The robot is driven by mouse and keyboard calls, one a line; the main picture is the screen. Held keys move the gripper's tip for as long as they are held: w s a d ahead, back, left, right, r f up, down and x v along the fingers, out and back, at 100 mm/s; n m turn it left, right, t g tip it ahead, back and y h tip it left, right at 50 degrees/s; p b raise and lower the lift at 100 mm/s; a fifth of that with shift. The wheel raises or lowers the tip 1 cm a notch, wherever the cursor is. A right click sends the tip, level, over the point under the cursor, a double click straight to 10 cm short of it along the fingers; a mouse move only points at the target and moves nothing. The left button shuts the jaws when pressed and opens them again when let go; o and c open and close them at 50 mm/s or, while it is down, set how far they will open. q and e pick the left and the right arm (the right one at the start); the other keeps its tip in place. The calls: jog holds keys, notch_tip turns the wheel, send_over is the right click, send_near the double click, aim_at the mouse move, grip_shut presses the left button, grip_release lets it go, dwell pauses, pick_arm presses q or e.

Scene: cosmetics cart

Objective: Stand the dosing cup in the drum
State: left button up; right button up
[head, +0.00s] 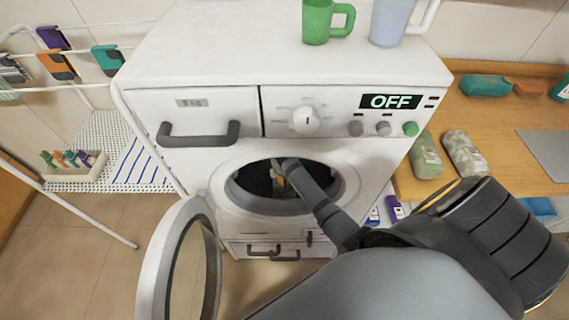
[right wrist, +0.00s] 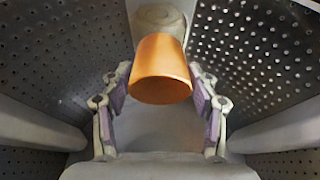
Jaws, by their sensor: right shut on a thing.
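The dosing cup (right wrist: 160,70) is an orange cup between the fingers of my right gripper (right wrist: 161,92) in the right wrist view. The gripper is shut on it. The cup's wide, closed-looking face points toward the camera; whether it touches the drum wall cannot be told. The drum (right wrist: 70,65) has perforated grey metal walls around the gripper. In the head view my right arm reaches through the round opening, and the right gripper (head: 279,168) is mostly hidden in the dark drum (head: 250,180). My left gripper is in neither view.
The washing machine's round door (head: 150,265) hangs open at the left. A green mug (head: 316,22) and a pale blue cup (head: 388,22) stand on top. A drying rack (head: 75,88) is at left. A wooden counter (head: 490,115) with bottles is at right.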

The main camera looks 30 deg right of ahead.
jog(key=shift+s+f, duration=0.15)
jog(key=o, duration=1.3)
jog(key=shift+f, duration=0.1)
jog(key=v, duration=0.2)
jog(key=shift+r+p, duration=0.35)
jog(key=s+a, duration=0.2)
jog(key=s, duration=0.1)
jog(key=s+a, duration=0.2)
jog(key=s, duration=0.2)
jog(key=s+a+b, duration=0.1)
jog(key=s+a, duration=0.1)
jog(key=s, duration=0.1)
jog(key=shift+s+a+r, duration=0.2)
jog(key=shift+a, duration=0.05)
